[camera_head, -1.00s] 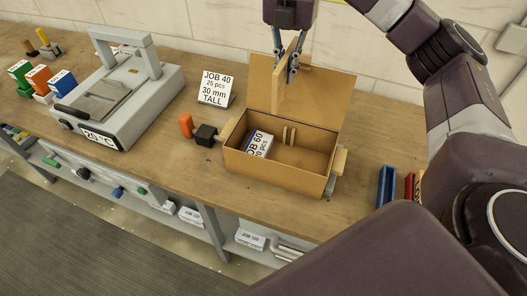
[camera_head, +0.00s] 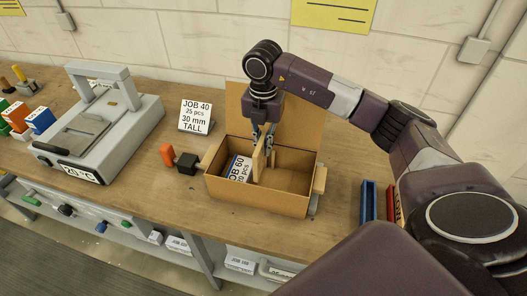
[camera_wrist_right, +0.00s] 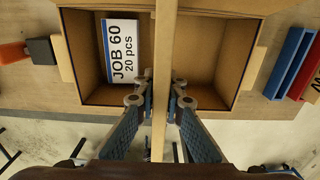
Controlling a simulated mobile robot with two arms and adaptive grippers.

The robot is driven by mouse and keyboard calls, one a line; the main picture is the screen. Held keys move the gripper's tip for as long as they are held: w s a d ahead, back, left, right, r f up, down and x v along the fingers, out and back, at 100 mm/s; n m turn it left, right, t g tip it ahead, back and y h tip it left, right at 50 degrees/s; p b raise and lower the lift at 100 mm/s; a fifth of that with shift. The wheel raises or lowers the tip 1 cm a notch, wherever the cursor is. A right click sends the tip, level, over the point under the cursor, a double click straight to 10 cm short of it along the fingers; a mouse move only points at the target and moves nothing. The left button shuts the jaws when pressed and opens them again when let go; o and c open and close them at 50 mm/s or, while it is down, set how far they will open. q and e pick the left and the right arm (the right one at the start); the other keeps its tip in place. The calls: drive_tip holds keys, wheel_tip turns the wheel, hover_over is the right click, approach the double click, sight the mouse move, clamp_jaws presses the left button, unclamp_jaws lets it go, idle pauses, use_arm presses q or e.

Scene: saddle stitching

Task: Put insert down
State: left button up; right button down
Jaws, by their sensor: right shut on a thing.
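The insert (camera_head: 258,162) is a thin tan cardboard panel, held upright by my right gripper (camera_head: 264,137). The right gripper is shut on it, with one finger on each side, as the right wrist view shows at the insert (camera_wrist_right: 163,75) and the fingers (camera_wrist_right: 160,95). The insert's lower part is inside the open cardboard box (camera_head: 250,198), near its middle. Whether its bottom edge touches the floor or any slot is hidden. A white JOB 60 card (camera_head: 238,168) lies in the box's left part. My left gripper is not in view.
The box lid (camera_head: 310,128) stands open behind. Left are an orange-and-black tool (camera_head: 186,163), a JOB 40 sign (camera_head: 196,117) and a grey machine (camera_head: 110,125). A blue holder (camera_head: 368,200) and a red one (camera_head: 393,203) stand right. Bare bench (camera_head: 140,187) lies left of the box.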

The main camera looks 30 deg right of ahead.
sight(263, 157)
wheel_tip(263, 157, down, 3)
drive_tip(key=shift+f+p, duration=0.2)
drive_tip(key=shift+p, duration=0.25)
drive_tip(key=shift+f, duration=0.15)
drive_tip(key=shift+f, duration=0.1)
drive_tip(key=shift+f+b, duration=0.5)
drive_tip(key=shift+b, duration=0.05)
drive_tip(key=c, duration=2)
unclamp_jaws()
drive_tip(key=shift+r, duration=0.15)
